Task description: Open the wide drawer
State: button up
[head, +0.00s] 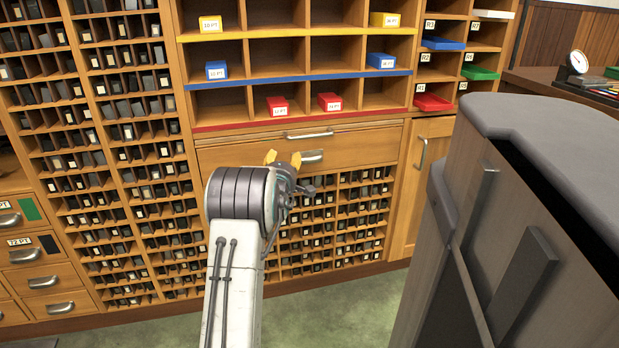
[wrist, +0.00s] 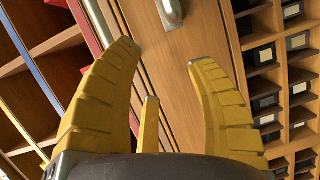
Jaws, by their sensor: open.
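The wide drawer (head: 375,147) is a wooden front below the red-edged shelf, and it looks closed, flush with the cabinet. Its silver handle (head: 313,156) is just right of my gripper in the head view. My gripper (head: 283,158) has yellow fingers, which are open and empty in front of the drawer. In the wrist view the drawer front (wrist: 195,50) runs slanted beyond the spread fingers (wrist: 168,68). The handle (wrist: 170,12) shows at the top edge, beyond the fingertips and apart from them. My wrist hides part of the drawer's lower left in the head view.
A slim panel with a thin handle (head: 309,135) sits just above the drawer. Small filled pigeonholes (head: 330,220) lie below it. A cupboard door (head: 425,175) is to the right. A large grey-topped cabinet (head: 540,170) stands close at the right. Green floor (head: 330,320) is free in front.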

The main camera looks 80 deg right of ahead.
jog(key=g+b, duration=0.1)
send_near(310, 159)
jog(key=d, duration=0.3)
jog(key=shift+h, duration=0.4)
jog(key=shift+w+d+f+b, duration=0.15)
jog(key=shift+d+b, duration=0.2)
jog(key=shift+d, duration=0.9)
jog(key=shift+s+d+f+b, duration=0.1)
jog(key=shift+d+b, duration=0.25)
jog(key=shift+d, duration=0.85)
jog(key=shift+w+d+f+b, duration=0.15)
jog(key=shift+d+b, duration=0.2)
jog(key=shift+d, duration=0.9)
jog(key=shift+s, duration=0.1)
grip_shut()
